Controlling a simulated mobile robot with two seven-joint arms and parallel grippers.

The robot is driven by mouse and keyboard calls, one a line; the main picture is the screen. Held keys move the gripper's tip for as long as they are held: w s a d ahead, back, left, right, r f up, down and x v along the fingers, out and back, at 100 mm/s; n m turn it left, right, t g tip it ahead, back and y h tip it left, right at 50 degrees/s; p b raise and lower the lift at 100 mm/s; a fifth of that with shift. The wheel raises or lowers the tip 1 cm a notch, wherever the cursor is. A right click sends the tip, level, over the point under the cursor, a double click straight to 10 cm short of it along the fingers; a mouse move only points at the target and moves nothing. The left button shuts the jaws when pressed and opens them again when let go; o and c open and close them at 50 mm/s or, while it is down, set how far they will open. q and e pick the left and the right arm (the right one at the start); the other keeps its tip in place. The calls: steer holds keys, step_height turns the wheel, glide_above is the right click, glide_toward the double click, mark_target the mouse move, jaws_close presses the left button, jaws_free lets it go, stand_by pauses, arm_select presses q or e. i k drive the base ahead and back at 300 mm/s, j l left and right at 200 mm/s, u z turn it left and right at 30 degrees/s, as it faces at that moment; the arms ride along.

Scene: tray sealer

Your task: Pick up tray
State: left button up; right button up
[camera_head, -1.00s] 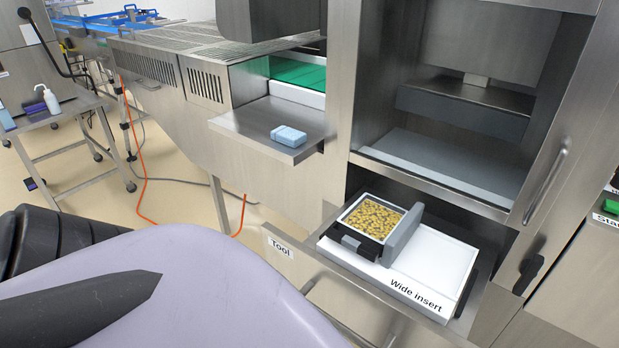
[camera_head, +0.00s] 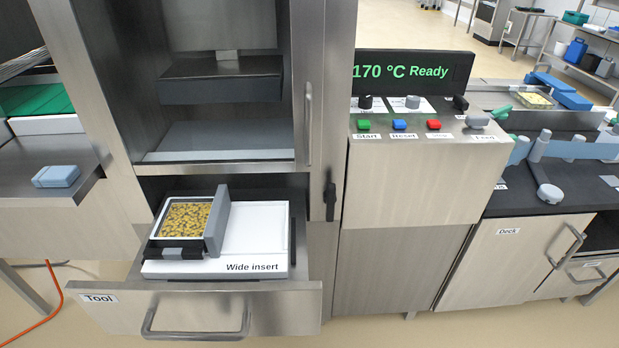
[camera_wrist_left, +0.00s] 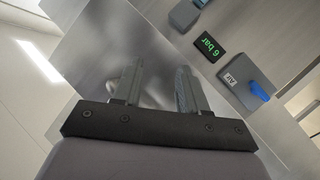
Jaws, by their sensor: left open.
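A tray (camera_head: 163,234) filled with yellow pieces sits in the open tool drawer (camera_head: 200,312), at the left of the white wide insert (camera_head: 262,232). A grey upright plate (camera_head: 217,222) stands along its right side and a black block is at its front. Another tray with pale yellow contents (camera_head: 535,98) shows at the far right, beyond the control panel. My left gripper (camera_wrist_left: 157,80) shows only in the left wrist view; its two fingers are apart with nothing between them. Neither gripper is in the head view.
The sealing chamber (camera_head: 220,140) is open above the drawer. The drawer handle (camera_head: 196,330) juts forward. A blue block (camera_head: 56,176) lies on the left shelf. A control panel reading "170 °C Ready" (camera_head: 412,78) and a dark deck (camera_head: 560,196) are to the right.

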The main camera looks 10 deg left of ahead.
mark_target(177, 233)
steer(key=u, duration=1.2)
